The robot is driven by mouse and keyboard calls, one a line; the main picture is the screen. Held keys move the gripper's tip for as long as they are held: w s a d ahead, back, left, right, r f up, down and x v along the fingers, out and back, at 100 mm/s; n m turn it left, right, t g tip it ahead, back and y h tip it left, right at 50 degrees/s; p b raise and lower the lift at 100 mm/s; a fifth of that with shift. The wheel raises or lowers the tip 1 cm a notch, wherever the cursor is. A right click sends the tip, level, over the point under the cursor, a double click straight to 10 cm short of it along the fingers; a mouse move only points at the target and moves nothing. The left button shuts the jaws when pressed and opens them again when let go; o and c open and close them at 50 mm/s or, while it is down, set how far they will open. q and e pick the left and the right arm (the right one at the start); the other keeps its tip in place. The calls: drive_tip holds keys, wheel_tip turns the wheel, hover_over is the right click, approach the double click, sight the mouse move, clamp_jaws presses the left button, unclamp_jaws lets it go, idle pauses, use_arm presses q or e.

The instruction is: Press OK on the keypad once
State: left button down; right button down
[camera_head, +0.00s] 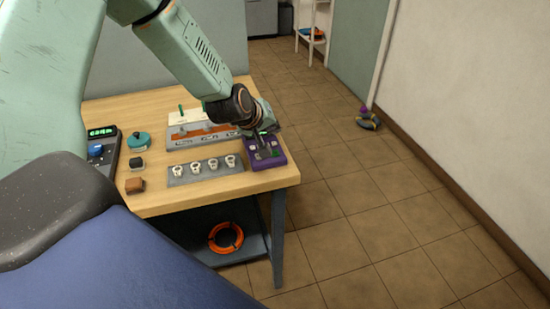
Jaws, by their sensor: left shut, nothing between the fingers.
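The keypad (284,162) is a small purple block with several light and dark keys, near the right front corner of the wooden table. My left gripper (262,141) comes down from above, shut and empty, with its fingertips over the keypad's far half. I cannot tell whether the tips touch a key. The key labels are too small to read, so I cannot tell which one is OK. The gripper hides part of the keypad's far side. My right gripper is not in view.
A grey strip with several white round pieces (205,169) lies left of the keypad. Behind it is a grey and orange unit (196,138). A device with a green display (102,132), a teal round object (139,140) and small blocks (135,185) stand at the left.

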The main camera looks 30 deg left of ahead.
sight(274, 154)
use_arm(q)
wheel_tip(274, 154, down, 2)
drive_tip(key=shift+s+a+f+b, duration=0.1)
drive_tip(key=shift+a+f+b, duration=0.05)
drive_tip(key=shift+b, duration=0.65)
drive_tip(key=shift+s+d+f+b, duration=0.15)
drive_tip(key=shift+d+f+b, duration=0.05)
drive_tip(key=shift+f+b, duration=1.15)
drive_tip(key=shift+f, duration=0.05)
drive_tip(key=shift+w+a+f, duration=0.1)
drive_tip(key=shift+w+f, duration=0.05)
drive_tip(key=shift+w, duration=0.05)
drive_tip(key=shift+s+r, duration=0.15)
drive_tip(key=shift+r, duration=0.05)
drive_tip(key=shift+f, duration=0.15)
